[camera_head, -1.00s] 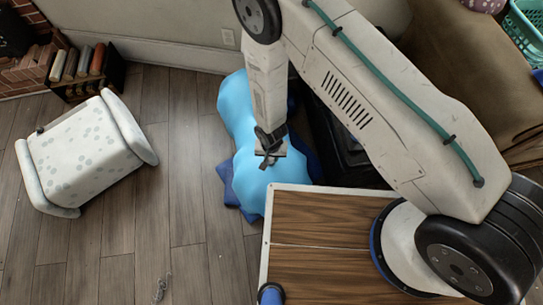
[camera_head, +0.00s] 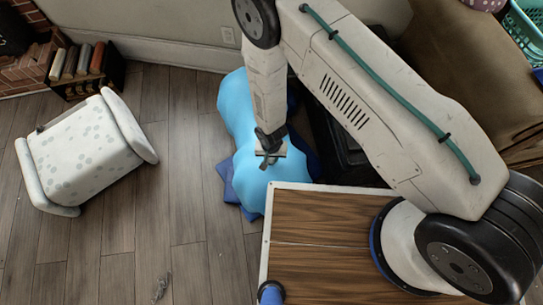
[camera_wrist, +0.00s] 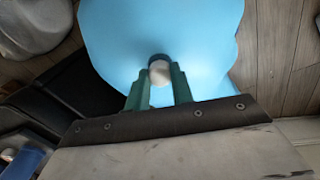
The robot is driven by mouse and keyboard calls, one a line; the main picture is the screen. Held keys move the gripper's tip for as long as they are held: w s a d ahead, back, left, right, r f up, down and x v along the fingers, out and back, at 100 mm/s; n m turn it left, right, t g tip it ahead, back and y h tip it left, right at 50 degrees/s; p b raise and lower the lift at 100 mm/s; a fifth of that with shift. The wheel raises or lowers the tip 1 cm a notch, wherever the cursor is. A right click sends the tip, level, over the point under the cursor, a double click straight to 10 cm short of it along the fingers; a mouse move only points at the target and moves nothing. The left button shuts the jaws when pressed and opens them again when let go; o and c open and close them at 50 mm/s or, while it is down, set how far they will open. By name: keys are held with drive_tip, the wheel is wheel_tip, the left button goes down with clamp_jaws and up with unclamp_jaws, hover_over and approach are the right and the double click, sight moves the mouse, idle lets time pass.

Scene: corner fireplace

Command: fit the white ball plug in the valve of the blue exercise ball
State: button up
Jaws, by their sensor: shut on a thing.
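The blue exercise ball (camera_head: 236,110) lies on the floor beyond the wooden-topped platform, with an uneven, slack-looking outline. My gripper (camera_head: 268,160) is over its near part in the head view. In the wrist view, my gripper's green fingers (camera_wrist: 162,80) are shut on the white ball plug (camera_wrist: 160,73). The dark round valve (camera_wrist: 157,58) on the blue ball shows just past the plug, and the plug's far end overlaps it. I cannot tell whether the plug touches the valve or is inside it. The plug is not clear in the head view.
A dark blue mat-like thing (camera_head: 229,184) lies under the ball. A black object (camera_head: 340,145) stands close to its right. A white speckled stool-like piece (camera_head: 85,150) lies at left, and a small bookshelf (camera_head: 88,75) stands behind. The wooden floor between is mostly clear.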

drive_tip(key=shift+f, duration=0.5)
drive_tip(key=o, duration=1)
drive_tip(key=shift+o, duration=0.2)
drive_tip(key=shift+r, duration=0.15)
wheel_tip(320, 180, up, 8)
drive_tip(key=shift+f, duration=0.2)
